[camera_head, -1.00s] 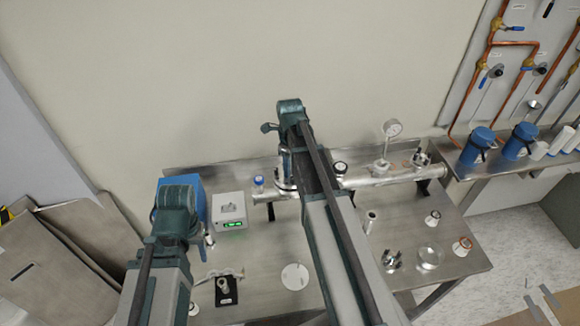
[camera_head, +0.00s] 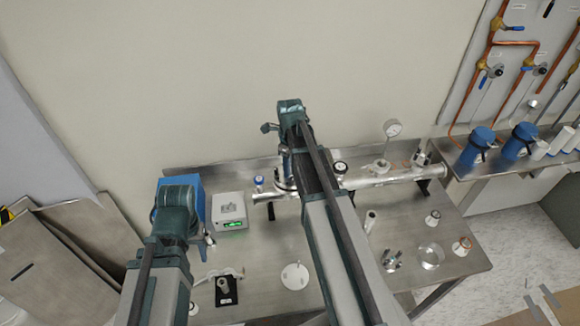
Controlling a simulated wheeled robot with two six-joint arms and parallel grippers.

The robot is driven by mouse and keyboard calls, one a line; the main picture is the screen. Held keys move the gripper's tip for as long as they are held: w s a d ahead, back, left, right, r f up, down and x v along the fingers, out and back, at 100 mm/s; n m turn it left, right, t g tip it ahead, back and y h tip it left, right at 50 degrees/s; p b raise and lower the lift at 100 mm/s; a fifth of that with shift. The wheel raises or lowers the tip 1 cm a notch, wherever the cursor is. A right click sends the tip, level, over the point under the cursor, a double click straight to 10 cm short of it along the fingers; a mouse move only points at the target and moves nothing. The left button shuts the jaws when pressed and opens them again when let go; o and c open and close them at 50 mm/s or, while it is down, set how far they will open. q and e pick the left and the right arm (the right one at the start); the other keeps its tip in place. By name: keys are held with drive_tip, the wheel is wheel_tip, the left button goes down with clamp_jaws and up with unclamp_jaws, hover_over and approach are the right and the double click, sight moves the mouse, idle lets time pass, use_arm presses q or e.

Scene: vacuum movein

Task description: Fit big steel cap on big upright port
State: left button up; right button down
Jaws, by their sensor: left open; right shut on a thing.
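A steel pipe assembly (camera_head: 372,178) runs along the back of the steel table. My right gripper (camera_head: 285,172) points down over its left part, at the upright port, and is shut on the big steel cap. The cap shows only as a small round steel edge (camera_head: 283,187) below the fingers. The gripper and arm hide most of the cap and port, so I cannot tell whether the cap is seated on the port. My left gripper (camera_head: 208,238) is open and empty, low over the left of the table, partly hidden by its own arm.
A grey box with a green display (camera_head: 230,211) and a blue box (camera_head: 188,190) stand at the left. A pale disc (camera_head: 295,276) lies at the front middle. A clear ring (camera_head: 431,256) and several small fittings stand at the right.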

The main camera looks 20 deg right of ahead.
drive_tip(key=shift+f+b, duration=0.5)
idle(0.9)
drive_tip(key=shift+c, duration=1.9)
unclamp_jaws()
wheel_tip(320, 180, up, 14)
drive_tip(key=p, duration=1.3)
drive_tip(key=shift+p, duration=0.4)
drive_tip(key=shift+f, duration=0.1)
